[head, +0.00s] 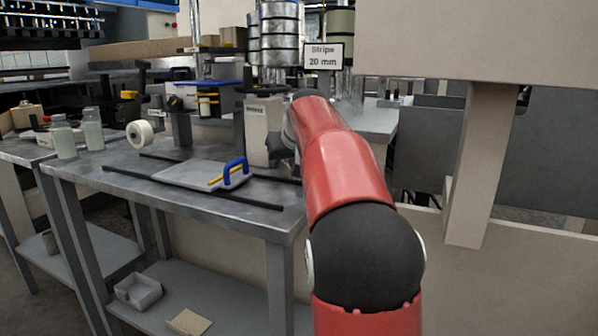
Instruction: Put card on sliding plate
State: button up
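The sliding plate is a light grey plate (185,173) with a blue handle, lying between two dark rails on the metal table. A yellow strip lies beside the handle. A white card-like sign (323,56) reading "Stripe 20 mm" stands upright behind my arm. A flat tan piece (190,322) lies on the lower shelf; I cannot tell which of these is the card. My red arm reaches forward over the table's right side. Its dark end, my gripper (279,149), is in front of a white box, right of the plate. Its fingers cannot be made out.
The white box (258,122) stands behind the plate. A white tape roll (139,134) and two pale bottles (93,128) are at left. Metal canisters (279,35) rise behind. A beige post (480,165) and panel block the right. The table's front left is clear.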

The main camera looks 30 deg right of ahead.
jog(key=shift+c, duration=0.4)
grip_shut()
